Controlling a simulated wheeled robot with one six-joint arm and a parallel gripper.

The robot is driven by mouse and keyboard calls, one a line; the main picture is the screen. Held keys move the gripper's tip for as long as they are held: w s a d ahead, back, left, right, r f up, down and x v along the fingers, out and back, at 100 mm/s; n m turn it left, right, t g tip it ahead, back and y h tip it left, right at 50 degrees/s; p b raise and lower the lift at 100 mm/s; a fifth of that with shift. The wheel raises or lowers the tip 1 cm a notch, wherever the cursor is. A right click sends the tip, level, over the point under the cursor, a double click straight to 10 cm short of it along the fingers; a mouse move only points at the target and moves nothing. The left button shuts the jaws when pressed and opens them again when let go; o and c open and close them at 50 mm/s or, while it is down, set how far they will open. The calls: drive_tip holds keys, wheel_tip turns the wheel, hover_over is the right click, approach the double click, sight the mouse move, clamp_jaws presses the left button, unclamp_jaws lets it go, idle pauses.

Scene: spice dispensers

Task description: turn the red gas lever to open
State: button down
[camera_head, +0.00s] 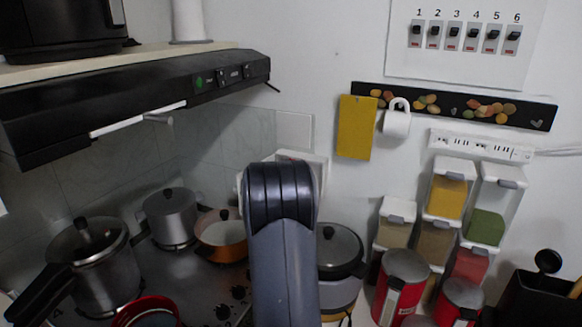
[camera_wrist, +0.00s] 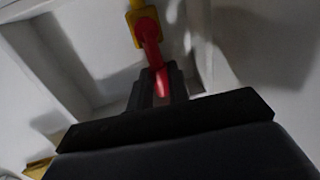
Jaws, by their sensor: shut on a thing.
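The red gas lever (camera_wrist: 148,38) shows in the wrist view, at the upper middle, on a yellow pipe fitting (camera_wrist: 138,12). It runs down from the fitting to between the dark fingers of my gripper (camera_wrist: 161,82). My gripper is shut on the lever's lower part, and the fingers hide some of it. In the head view my arm hides the lever and the gripper; a white box edge (camera_head: 318,165) shows behind the arm on the wall.
In the wrist view pale walls surround the lever closely. In the head view a stove with pots (camera_head: 95,262) is at left, a rice cooker (camera_head: 340,252) stands just right of my arm, and spice dispensers (camera_head: 447,192) and red tins (camera_head: 402,285) are at right. A range hood (camera_head: 130,95) overhangs the left.

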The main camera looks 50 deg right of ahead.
drive_tip(key=shift+a, duration=0.1)
drive_tip(key=c, duration=1.6)
unclamp_jaws()
drive_tip(key=shift+w+f, duration=0.1)
drive_tip(key=shift+w, duration=0.05)
drive_tip(key=b+v, duration=0.3)
drive_tip(key=v, duration=0.8)
